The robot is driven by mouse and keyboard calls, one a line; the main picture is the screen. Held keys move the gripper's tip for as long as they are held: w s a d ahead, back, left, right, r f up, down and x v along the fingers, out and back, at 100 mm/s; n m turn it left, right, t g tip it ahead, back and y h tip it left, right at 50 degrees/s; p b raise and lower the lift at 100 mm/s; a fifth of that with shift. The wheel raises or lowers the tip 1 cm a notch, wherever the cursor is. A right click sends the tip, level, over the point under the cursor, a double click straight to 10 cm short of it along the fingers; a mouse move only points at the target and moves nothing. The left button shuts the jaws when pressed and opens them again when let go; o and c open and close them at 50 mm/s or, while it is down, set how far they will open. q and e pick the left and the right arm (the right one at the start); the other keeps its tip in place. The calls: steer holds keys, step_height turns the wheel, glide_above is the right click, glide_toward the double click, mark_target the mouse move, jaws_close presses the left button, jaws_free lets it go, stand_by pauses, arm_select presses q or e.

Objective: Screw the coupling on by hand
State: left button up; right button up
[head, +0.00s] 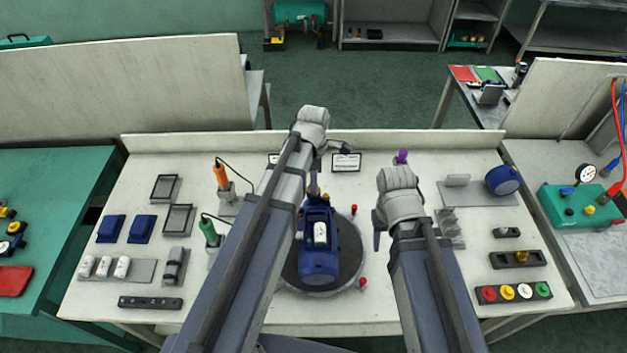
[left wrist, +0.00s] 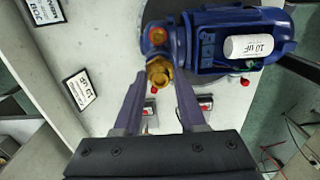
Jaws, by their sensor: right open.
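The blue pump (head: 320,268) with a white capacitor lies on a dark round turntable (head: 352,272) in the middle of the bench. A brass hex coupling (left wrist: 160,72) sits at the pump's port end in the left wrist view, beside the pump body (left wrist: 213,45). My left gripper (left wrist: 160,86) is open, its two fingers spread either side of the coupling's near end, with gaps showing. In the head view my left arm partly hides this spot. My right gripper (head: 379,232) is open and apart from the pump, to its right. How far the coupling is threaded cannot be told.
Orange (head: 221,177) and green (head: 209,231) corded tools stand left of my left arm. Red pegs (head: 362,283) stand around the turntable. Trays and blue blocks (head: 141,229) lie at left; a coloured button strip (head: 514,292) and a blue round part (head: 503,180) at right.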

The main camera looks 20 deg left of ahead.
arm_select(q)
steer(key=shift+o, duration=1.2)
steer(key=n, duration=0.3)
steer(key=shift+n, duration=2)
jaws_close()
